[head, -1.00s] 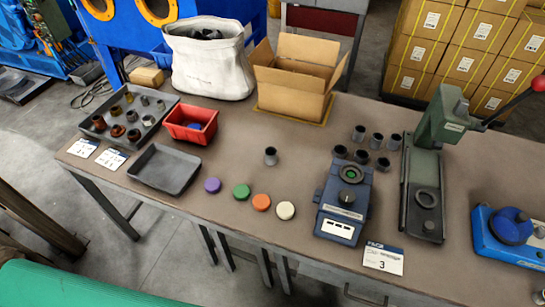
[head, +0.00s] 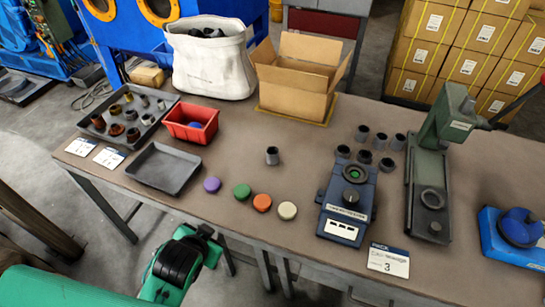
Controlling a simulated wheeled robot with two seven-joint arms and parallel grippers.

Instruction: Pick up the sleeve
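A small dark grey hollow sleeve (head: 272,156) stands upright alone near the middle of the table. More similar grey sleeves (head: 362,134) stand in a group behind the blue device. I cannot tell from the look alone which sleeve the task means. A green and black part of my arm (head: 175,265) shows at the lower left, below the table's front edge and well apart from the sleeves. No fingertips show on it. My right arm and gripper are not in view.
Coloured discs (head: 242,192) lie in a row near the front edge. An empty grey tray (head: 146,178), a red bin (head: 190,137) and a blue device (head: 343,228) flank the lone sleeve. A green press (head: 428,195) stands right. An open carton (head: 290,92) stands behind.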

